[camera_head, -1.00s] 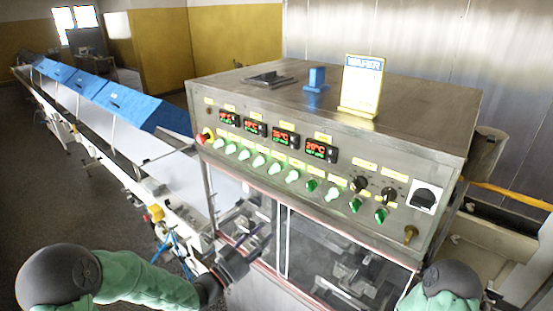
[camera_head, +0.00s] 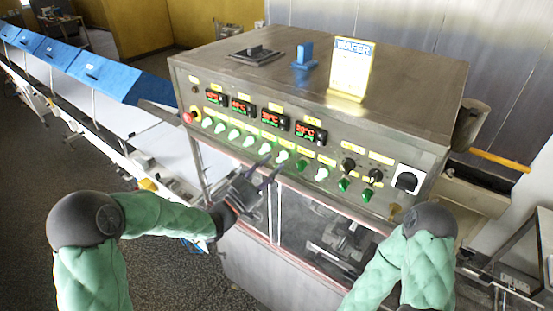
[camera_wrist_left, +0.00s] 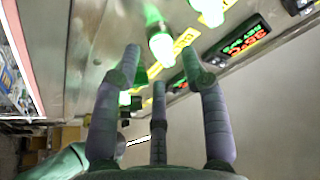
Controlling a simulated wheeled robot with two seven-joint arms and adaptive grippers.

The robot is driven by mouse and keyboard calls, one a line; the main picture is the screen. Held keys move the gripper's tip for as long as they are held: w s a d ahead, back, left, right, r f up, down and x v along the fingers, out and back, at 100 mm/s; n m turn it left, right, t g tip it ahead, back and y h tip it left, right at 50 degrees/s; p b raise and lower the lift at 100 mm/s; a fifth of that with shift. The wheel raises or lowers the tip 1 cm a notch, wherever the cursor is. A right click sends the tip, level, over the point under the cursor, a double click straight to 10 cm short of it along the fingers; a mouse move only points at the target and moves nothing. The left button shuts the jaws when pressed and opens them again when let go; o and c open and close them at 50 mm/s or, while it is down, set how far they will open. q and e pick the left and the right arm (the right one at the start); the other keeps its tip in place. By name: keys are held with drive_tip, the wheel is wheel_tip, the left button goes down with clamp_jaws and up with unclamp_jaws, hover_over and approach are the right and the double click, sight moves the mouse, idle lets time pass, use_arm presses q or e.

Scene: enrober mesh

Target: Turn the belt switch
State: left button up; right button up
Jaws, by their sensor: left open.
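The control panel (camera_head: 300,142) has a row of green switches (camera_head: 234,133), with two black knobs (camera_head: 348,164) and a larger black rotary switch (camera_head: 405,181) on a white plate at its right. I cannot read which one is the belt switch. My left gripper (camera_head: 272,167) is open, its fingers raised just below the middle of the green row. In the left wrist view its three fingers (camera_wrist_left: 160,65) are spread and empty, with a lit green switch (camera_wrist_left: 161,44) beyond and between the tips; contact cannot be made out. My right arm shows at lower right, but its gripper is out of view.
A red button (camera_head: 188,117) is at the panel's left end, and red-digit displays (camera_head: 275,120) run above the switches. A sign (camera_head: 351,67) and a blue block (camera_head: 303,56) stand on the machine. A long conveyor with blue covers (camera_head: 98,75) extends left.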

use_arm(q)
drive_tip(key=shift+x, duration=1)
clamp_jaws()
